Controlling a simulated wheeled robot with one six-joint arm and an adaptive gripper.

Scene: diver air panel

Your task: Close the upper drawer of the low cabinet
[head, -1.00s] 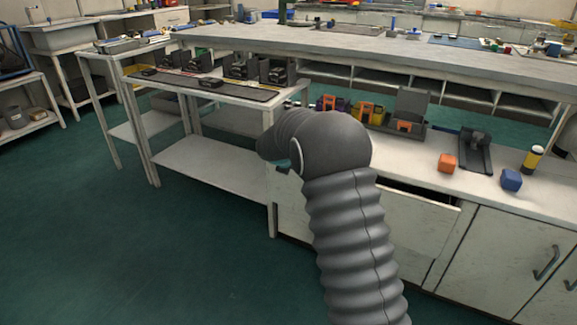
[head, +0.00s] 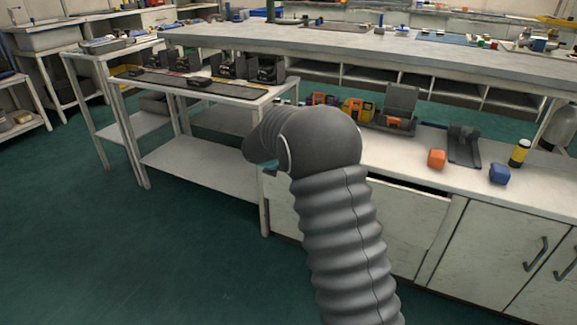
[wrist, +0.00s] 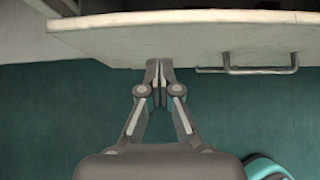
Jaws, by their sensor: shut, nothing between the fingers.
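The low cabinet (head: 490,250) stands at the right in the head view, under a white worktop. Its upper drawer (head: 410,220) is slightly open, with a thin dark gap along its top edge; my arm hides its left part. In the wrist view the pale drawer front (wrist: 190,38) spans the top, with a bar handle (wrist: 247,69) right of my gripper. My gripper (wrist: 159,68) is shut and empty, its tips at the drawer front's edge, left of the handle. I cannot tell whether they touch it. My arm hides the gripper in the head view.
On the worktop are an orange block (head: 436,159), a blue block (head: 499,174), a yellow-black cylinder (head: 519,153) and a dark holder (head: 464,147). A white shelf table (head: 205,165) stands left of the cabinet. The green floor (head: 90,260) at left is clear.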

